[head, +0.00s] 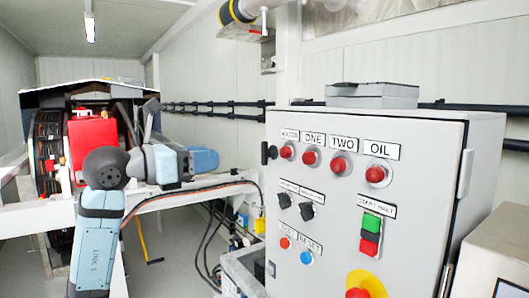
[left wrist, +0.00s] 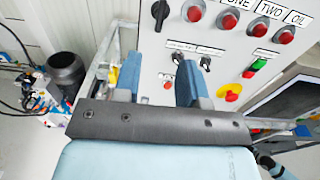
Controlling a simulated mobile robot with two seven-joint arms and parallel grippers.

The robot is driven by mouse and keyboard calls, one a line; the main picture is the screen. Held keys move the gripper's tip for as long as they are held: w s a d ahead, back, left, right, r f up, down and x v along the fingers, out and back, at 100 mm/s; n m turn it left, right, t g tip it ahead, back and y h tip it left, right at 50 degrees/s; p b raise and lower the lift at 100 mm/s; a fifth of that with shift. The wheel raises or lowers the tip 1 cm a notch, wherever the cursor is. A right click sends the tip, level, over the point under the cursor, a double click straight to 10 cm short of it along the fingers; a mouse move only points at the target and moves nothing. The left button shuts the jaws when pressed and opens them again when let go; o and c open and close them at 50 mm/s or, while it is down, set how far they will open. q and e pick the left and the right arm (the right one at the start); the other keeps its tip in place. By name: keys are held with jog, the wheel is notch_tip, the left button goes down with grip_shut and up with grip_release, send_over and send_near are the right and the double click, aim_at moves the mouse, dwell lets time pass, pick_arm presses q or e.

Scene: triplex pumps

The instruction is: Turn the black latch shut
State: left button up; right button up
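The black latch (head: 268,153) sits on the upper left edge of the grey control cabinet's front (head: 330,225). It also shows at the top of the left wrist view (left wrist: 160,13). My right gripper is not in view.
The cabinet front carries red buttons (head: 338,164), black rotary switches (head: 307,211), a green-red start/halt switch (head: 371,234) and a yellow-backed emergency stop (head: 366,284). A grey box (head: 372,94) lies on top. A pump with red housing (head: 92,140) stands left, with cables (head: 208,240) between.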

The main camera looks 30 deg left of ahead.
aim_at(262, 151)
pick_arm(q)
jog(key=p+x, duration=0.2)
jog(key=x, duration=0.9)
jog(key=shift+w+d, duration=0.1)
jog(key=shift+d, duration=0.05)
jog(key=shift+w+d+p, duration=0.2)
jog(key=shift+w+p, duration=0.1)
jog(key=shift+w, duration=0.2)
grip_shut()
